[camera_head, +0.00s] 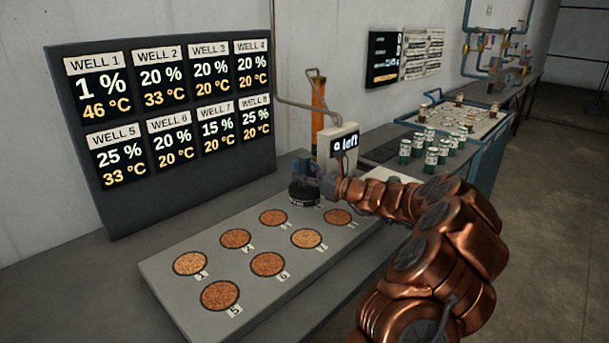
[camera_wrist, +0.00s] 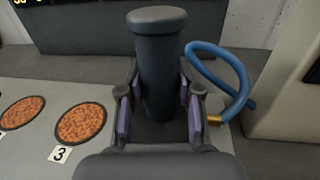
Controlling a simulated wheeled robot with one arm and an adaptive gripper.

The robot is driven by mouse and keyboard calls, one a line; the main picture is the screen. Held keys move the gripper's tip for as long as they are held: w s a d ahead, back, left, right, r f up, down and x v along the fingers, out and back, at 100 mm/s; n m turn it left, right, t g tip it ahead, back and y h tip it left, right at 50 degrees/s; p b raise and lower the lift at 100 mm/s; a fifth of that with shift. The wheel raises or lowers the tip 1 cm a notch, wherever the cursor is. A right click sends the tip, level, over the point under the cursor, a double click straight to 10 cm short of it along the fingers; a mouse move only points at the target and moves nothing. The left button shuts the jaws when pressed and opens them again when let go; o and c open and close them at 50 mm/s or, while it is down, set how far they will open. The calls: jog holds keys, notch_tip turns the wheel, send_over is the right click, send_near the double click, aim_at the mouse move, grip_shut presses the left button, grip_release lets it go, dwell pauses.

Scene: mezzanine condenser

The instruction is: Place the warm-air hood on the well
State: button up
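The warm-air hood (camera_head: 303,194) is a dark round piece at the far end of the grey well plate (camera_head: 165,272), where the fourth well of the back row would be. In the wrist view its tall dark cylinder handle (camera_wrist: 160,60) stands upright between the fingers. My gripper (camera_wrist: 160,118) has its purple pads either side of the handle, with narrow gaps showing. The hood's base is mostly hidden in that view. Wells with orange-brown granules stay uncovered, among them well 1 (camera_head: 190,263), well 3 (camera_head: 273,217) and well 5 (camera_head: 220,295).
A blue hose (camera_wrist: 235,75) with a brass end curves close to the right finger. A pale box with a small display (camera_head: 344,146) stands behind the hood. A wall screen (camera_head: 160,190) lists well readings; well 1 shows 1 % and 46 °C. Several jars (camera_head: 431,159) stand to the right.

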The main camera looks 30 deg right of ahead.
jog(key=o, duration=0.4)
jog(key=shift+r, duration=0.15)
jog(key=v, duration=1.2)
jog(key=shift+a, duration=0.1)
